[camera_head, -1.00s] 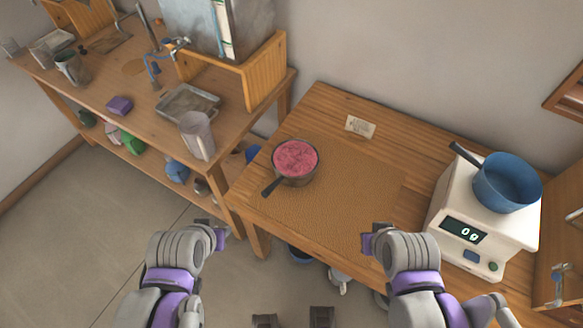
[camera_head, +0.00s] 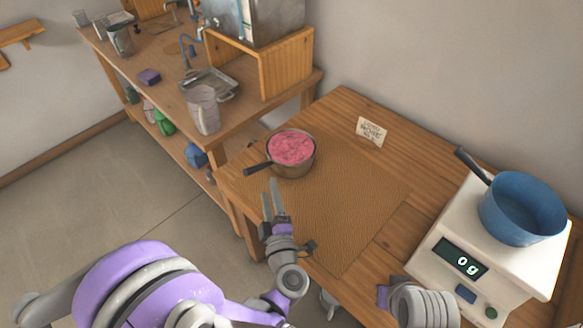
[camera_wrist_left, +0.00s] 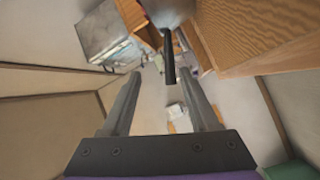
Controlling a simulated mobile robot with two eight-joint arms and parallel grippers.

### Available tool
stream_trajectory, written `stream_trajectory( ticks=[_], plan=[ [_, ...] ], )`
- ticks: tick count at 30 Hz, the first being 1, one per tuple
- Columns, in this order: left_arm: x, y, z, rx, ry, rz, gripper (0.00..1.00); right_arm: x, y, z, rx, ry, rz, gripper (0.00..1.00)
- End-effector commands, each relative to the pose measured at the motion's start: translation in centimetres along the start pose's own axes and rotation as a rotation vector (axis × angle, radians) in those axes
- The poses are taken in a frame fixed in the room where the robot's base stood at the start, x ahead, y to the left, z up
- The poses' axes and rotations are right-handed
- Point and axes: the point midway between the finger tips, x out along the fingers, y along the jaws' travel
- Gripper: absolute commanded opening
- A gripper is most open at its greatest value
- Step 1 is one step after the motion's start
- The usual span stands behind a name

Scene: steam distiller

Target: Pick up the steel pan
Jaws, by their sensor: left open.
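The steel pan (camera_head: 297,166), filled with something pink, stands on the brown mat (camera_head: 360,205) on the wooden table, its dark handle (camera_head: 258,167) pointing left. My left gripper (camera_head: 272,183) is open just in front of the pan, its fingers near the handle. In the left wrist view, the dark handle (camera_wrist_left: 169,60) shows between the fingers of the open gripper (camera_wrist_left: 160,75), with part of the pan (camera_wrist_left: 168,10) at the top edge. I cannot tell whether they touch. My right gripper (camera_head: 383,297) is low, at the table's front edge; its fingers are not clear.
A white scale (camera_head: 470,245) reading 0 g holds a blue pan (camera_head: 522,208) on the right. A small card (camera_head: 371,131) stands behind the mat.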

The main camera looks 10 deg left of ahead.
Motion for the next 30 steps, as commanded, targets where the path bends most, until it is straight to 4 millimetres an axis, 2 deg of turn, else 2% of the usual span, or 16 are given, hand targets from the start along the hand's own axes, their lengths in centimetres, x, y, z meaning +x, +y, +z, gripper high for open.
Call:
stream_trajectory(
  ticks=[4, 12, 20, 27, 30],
  plan=[
    [0.5, -1.0, -0.1, -0.015, 0.027, -0.024, 0.61, 0.1, 0.0, 0.0, 0.000, 0.000, 0.000, 0.00],
    [4.6, -1.0, -0.3, -0.015, 0.028, -0.024, 0.61, -0.3, 0.0, -0.2, 0.000, 0.001, 0.000, 0.00],
    [6.3, -1.1, -0.3, -0.014, 0.026, -0.023, 0.61, -0.4, 0.0, -0.2, 0.000, 0.002, 0.000, 0.00],
    [9.8, -1.5, -0.3, -0.014, 0.027, -0.023, 0.61, -0.7, 0.0, -0.4, 0.000, 0.003, 0.000, 0.00],
    [10.6, -1.5, -0.2, -0.014, 0.024, -0.023, 0.61, -0.8, 0.0, -0.4, 0.000, 0.003, 0.000, 0.00]
  ],
)
